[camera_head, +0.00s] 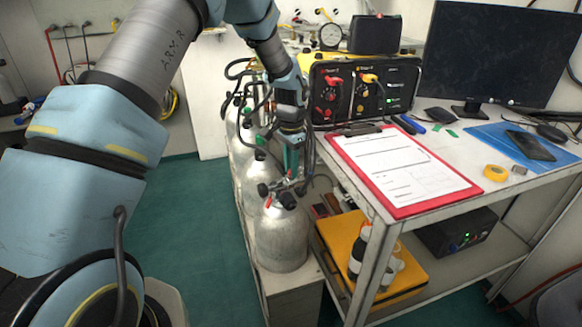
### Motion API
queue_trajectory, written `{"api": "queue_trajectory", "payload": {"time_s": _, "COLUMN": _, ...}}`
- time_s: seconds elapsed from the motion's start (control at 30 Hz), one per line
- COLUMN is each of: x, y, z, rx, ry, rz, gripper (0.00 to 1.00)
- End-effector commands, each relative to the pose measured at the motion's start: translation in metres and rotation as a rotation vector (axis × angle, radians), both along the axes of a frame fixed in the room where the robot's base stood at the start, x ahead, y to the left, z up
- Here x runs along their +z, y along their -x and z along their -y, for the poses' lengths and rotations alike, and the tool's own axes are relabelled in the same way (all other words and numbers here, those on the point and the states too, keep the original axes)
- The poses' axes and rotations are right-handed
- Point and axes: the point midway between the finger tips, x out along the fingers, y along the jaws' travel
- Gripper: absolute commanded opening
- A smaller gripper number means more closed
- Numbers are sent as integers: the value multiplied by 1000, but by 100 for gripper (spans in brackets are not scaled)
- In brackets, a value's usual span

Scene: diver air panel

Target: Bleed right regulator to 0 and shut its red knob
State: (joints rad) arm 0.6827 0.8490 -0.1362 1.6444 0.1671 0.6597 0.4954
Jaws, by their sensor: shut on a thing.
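Several silver cylinders stand in a row beside the table, with dark valve fittings and hoses on top. The front cylinder (281,240) has a dark valve fitting (287,200) with a small red part (268,203) at its left. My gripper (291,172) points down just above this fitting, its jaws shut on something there. Which part is between the fingertips is too small and partly hidden to tell. A black panel (390,103) on the table carries a red knob (333,81) and a yellow knob (369,78). I cannot read any gauge value.
The table's left edge, with a red clipboard (432,205), is close to the right of my gripper. Hoses hang around the cylinders. A yellow case (345,232) with bottles is on the lower shelf. Green floor (197,225) is free to the left.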

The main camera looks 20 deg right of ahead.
Motion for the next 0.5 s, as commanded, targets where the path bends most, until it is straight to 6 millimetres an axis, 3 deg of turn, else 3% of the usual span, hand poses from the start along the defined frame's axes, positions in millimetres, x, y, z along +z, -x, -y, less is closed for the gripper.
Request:
{"api": "queue_trajectory", "payload": {"time_s": 0.27, "x": 0, "y": -1, "z": 0, "rx": 1, "ry": 0, "rz": 1, "gripper": 0}}
{"api": "queue_trajectory", "payload": {"time_s": 0.3, "x": 0, "y": 0, "z": 0, "rx": 1, "ry": 0, "rz": 1, "gripper": 28}}
{"api": "queue_trajectory", "payload": {"time_s": 0.5, "x": 0, "y": 0, "z": 0, "rx": 1, "ry": 0, "rz": 0, "gripper": 50}}
